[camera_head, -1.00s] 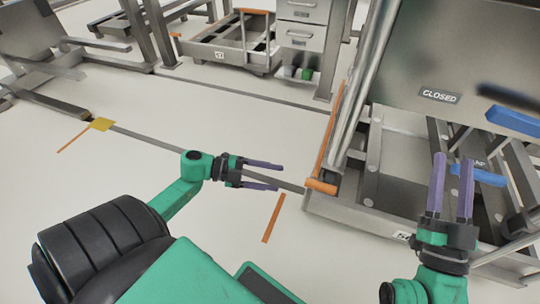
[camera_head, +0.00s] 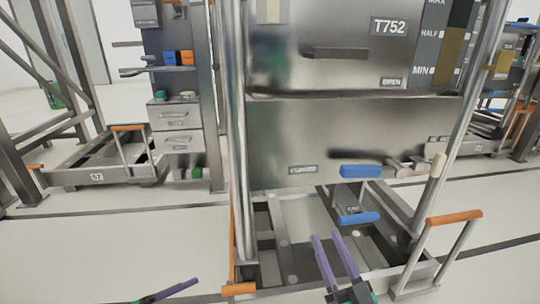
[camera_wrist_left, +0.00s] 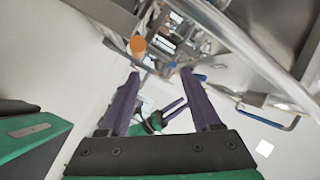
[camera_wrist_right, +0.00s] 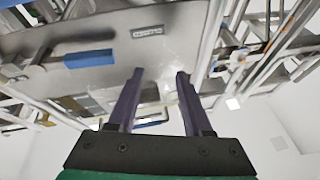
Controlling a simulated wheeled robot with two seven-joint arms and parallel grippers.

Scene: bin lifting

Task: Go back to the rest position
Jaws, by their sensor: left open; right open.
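My right gripper (camera_head: 338,262) shows at the bottom centre of the head view, in front of the steel bin's lower frame. Its two purple fingers are apart with nothing between them; the right wrist view shows them open (camera_wrist_right: 160,95). My left gripper (camera_head: 170,292) shows only in part at the bottom left edge of the head view, a purple finger over the floor. In the left wrist view its fingers (camera_wrist_left: 160,95) are spread and empty. My other gripper shows beyond them.
The steel bin (camera_head: 365,125), labelled T752, stands ahead with blue handles (camera_head: 360,171) and an orange-capped handle (camera_head: 454,217) at right. A low cart (camera_head: 100,176) and a drawer unit (camera_head: 175,120) stand at left. The floor at front left (camera_head: 100,245) is clear.

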